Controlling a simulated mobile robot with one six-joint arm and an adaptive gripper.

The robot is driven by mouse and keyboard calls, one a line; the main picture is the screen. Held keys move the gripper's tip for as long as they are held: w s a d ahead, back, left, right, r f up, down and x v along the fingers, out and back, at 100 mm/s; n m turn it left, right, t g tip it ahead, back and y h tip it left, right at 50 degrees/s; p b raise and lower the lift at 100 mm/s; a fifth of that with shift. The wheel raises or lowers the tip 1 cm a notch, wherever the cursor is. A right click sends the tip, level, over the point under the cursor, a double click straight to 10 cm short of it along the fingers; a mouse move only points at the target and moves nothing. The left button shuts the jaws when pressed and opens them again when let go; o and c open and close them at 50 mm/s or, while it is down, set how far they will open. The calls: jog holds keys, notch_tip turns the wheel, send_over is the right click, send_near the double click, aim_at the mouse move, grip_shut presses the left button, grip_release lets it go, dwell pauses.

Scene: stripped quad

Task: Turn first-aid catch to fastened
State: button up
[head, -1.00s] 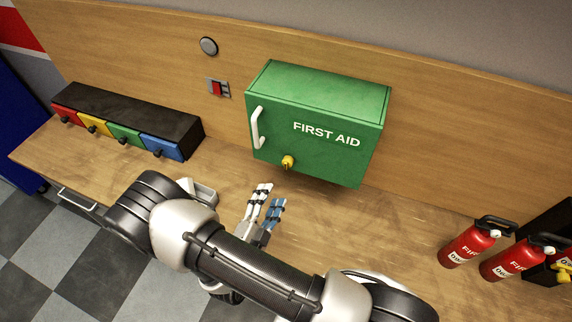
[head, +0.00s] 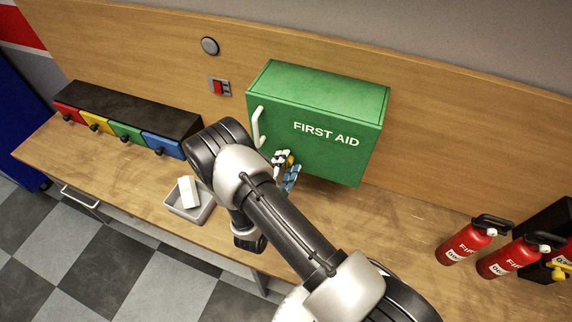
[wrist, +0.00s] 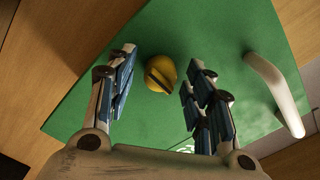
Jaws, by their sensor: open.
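The green first-aid cabinet (head: 320,105) is mounted on the wooden back panel, its door shut. Its yellow catch (wrist: 161,74) is a round knob with a dark slot or bar lying aslant; in the head view it is mostly hidden by my gripper (head: 286,171). In the wrist view my gripper (wrist: 160,92) is open, one finger on each side of the catch, with visible gaps on both sides. I cannot tell how far the fingertips are from the door. The white door handle (head: 257,127) also shows in the wrist view (wrist: 274,93).
A grey tray (head: 178,206) with a white block (head: 189,192) lies on the bench. A row of coloured drawers (head: 125,133) stands at left. A red switch (head: 218,87) is on the back panel. Red extinguishers (head: 466,243) stand at right.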

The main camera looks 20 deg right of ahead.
jog(key=shift+c, duration=0.6)
jog(key=c, duration=0.9)
jog(key=shift+c, duration=0.2)
jog(key=shift+m, duration=0.3)
jog(key=m+b, duration=0.2)
jog(key=m, duration=0.1)
jog(key=shift+f+b, duration=0.15)
jog(key=shift+b, duration=0.15)
jog(key=m+b, duration=0.3)
jog(key=m, duration=0.2)
jog(key=shift+m, duration=0.4)
jog(key=m+b, duration=0.2)
jog(key=m, duration=0.2)
jog(key=shift+m, duration=0.3)
jog(key=shift+m+b, duration=1.15)
jog(key=shift+m, duration=0.75)
